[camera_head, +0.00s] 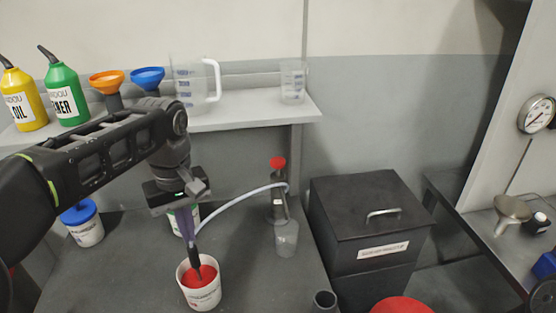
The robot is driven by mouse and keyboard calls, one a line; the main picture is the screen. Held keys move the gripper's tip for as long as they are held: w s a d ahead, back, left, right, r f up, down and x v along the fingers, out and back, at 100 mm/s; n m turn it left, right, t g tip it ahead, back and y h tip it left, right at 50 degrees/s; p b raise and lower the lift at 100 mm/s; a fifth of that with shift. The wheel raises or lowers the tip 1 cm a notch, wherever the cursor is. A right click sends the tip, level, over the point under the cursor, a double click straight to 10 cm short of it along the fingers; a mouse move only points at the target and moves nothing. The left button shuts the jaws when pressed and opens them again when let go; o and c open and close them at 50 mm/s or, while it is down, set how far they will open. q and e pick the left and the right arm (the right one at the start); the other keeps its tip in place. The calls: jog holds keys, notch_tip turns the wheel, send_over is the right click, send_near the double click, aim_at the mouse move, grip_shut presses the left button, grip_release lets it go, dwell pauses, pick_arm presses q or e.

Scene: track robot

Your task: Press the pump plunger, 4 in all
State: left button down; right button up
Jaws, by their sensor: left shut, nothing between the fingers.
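A small pump (277,203) with a red knob (278,163) on top stands on the grey bench, right of centre. A pale hose (240,197) curves from it to the left and down, toward the white tub (205,298) with red inside. A clear cup (286,240) is just in front of the pump. My left gripper (196,272) is shut and empty, pointing down in front of the tub's red inside. It is left of the pump and apart from the red knob. I cannot tell whether its tips touch the tub or hose. My right gripper is out of view.
A blue-lidded tub (82,224) stands at left. A shelf (250,116) above holds bottles, funnels and a clear jug (193,84). A black lidded bin (370,215) stands right of the bench. The bench's front left is bare.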

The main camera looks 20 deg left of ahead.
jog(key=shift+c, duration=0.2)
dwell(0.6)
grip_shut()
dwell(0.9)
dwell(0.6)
